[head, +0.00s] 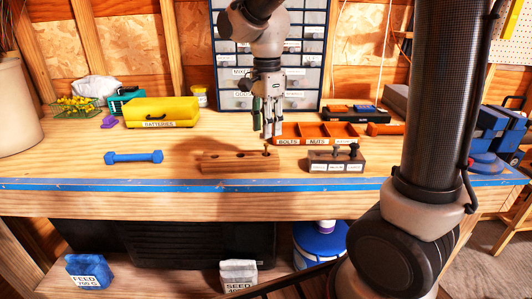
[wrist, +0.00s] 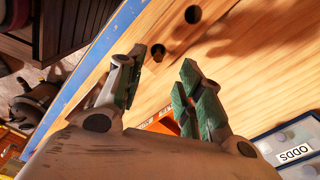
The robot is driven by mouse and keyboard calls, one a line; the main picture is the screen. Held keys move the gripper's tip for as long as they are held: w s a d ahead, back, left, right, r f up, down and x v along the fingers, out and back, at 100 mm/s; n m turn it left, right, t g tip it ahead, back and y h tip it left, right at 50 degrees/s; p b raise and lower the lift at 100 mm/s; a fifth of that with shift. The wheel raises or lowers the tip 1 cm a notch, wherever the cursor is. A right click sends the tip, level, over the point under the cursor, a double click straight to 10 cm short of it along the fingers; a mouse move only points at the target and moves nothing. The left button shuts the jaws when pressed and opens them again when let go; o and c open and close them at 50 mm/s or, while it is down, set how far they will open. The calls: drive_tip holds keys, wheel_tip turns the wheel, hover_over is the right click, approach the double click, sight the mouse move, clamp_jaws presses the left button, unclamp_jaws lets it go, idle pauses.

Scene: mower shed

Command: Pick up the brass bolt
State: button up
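The brass bolt (head: 266,148) stands at the right end of a wooden block (head: 238,163) with several dark holes in its top. My gripper (head: 265,130) points down just above the bolt in the head view. In the wrist view my gripper (wrist: 163,62) has its two green-padded fingers apart, with nothing clearly held between them. Dark round spots show on the wood beyond the fingertips. I cannot tell whether the nearer one is a hole or the bolt.
Behind and right is an orange tray (head: 316,131) labelled bolts and nuts. A dark block with knobs (head: 336,160) stands right of the wooden block. A blue dumbbell (head: 133,157) and yellow batteries box (head: 161,112) lie left. Blue tape (head: 130,187) runs along the bench's front edge.

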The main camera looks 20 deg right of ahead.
sight(266, 144)
drive_tip(key=f, duration=0.6)
drive_tip(key=shift+s+a+f, duration=0.1)
drive_tip(key=shift+s+a, duration=0.05)
drive_tip(key=shift+s, duration=0.1)
clamp_jaws()
